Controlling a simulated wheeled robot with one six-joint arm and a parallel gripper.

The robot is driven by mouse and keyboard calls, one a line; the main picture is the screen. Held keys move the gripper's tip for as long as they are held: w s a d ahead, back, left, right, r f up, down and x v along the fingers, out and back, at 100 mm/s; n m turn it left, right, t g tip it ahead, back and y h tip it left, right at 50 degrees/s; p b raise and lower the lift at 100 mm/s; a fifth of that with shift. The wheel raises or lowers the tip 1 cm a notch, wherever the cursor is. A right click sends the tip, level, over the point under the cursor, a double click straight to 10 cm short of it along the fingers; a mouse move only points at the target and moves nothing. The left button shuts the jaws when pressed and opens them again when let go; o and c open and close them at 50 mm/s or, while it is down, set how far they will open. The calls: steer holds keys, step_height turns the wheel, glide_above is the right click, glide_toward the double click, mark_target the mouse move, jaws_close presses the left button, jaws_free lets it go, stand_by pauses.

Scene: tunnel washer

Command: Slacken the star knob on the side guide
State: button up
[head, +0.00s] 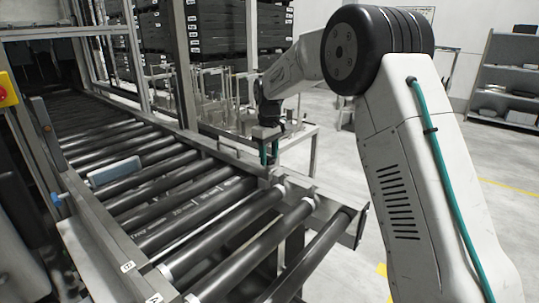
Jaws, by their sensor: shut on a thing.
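The side guide (222,157) is the metal rail along the far side of the roller conveyor. My gripper (269,158) is small in the head view, pointing down at this rail near the conveyor's right end. Its narrow fingers are shut at the rail, on the star knob. The knob itself is too small and too covered by the fingers to make out, so its turn cannot be told.
The roller conveyor (190,208) runs from upper left to lower right, with a pale blue-grey block (115,171) on it. A red button on a yellow box (6,90) is at the left edge. A metal-framed table (300,133) stands behind my gripper. Open floor lies right.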

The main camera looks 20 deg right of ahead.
mark_target(269, 158)
steer(key=shift+w+r, duration=0.1)
steer(key=shift+r, duration=0.1)
steer(key=o, duration=0.9)
steer(key=shift+o, duration=0.3)
steer(key=shift+f, duration=0.1)
step_height(269, 158, up, 8)
steer(key=shift+f, duration=0.1)
